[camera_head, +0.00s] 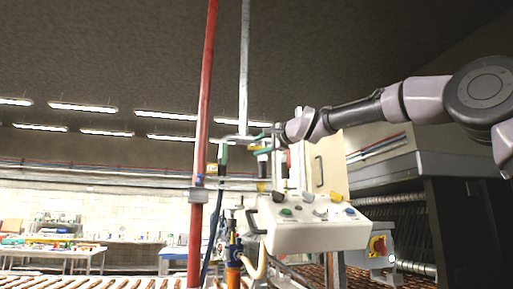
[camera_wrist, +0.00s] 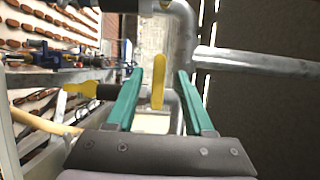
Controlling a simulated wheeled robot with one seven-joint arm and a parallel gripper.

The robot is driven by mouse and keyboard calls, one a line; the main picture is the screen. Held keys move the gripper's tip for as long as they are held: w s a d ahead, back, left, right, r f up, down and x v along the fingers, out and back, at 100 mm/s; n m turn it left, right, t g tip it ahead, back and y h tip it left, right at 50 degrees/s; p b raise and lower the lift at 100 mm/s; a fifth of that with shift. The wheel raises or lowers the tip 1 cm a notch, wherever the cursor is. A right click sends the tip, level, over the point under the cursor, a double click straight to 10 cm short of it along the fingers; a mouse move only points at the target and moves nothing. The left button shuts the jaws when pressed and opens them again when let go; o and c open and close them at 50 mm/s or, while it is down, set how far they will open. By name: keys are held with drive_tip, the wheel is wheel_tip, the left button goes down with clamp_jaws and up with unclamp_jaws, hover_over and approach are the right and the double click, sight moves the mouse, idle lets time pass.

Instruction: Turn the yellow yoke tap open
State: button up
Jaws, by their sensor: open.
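In the wrist view a yellow tap handle (camera_wrist: 159,82) stands upright, seen edge-on, in front of a grey metal pipe. My gripper (camera_wrist: 159,76) is open, with one teal finger on each side of this handle. Gaps show between the handle and both fingers. A second yellow handle (camera_wrist: 79,89), forked in outline, lies further left, outside the fingers. In the head view my gripper (camera_head: 262,143) reaches in from the right beside the vertical pipes. The handle between the fingers cannot be made out clearly there.
A grey pipe (camera_wrist: 255,63) runs right from the bend near my fingers. In the head view a red vertical pipe (camera_head: 201,130) stands left of my gripper. A white control box (camera_head: 315,236) with buttons is below it. A dark machine (camera_head: 450,215) stands at right.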

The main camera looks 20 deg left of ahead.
drive_tip(key=shift+x, duration=1.05)
clamp_jaws()
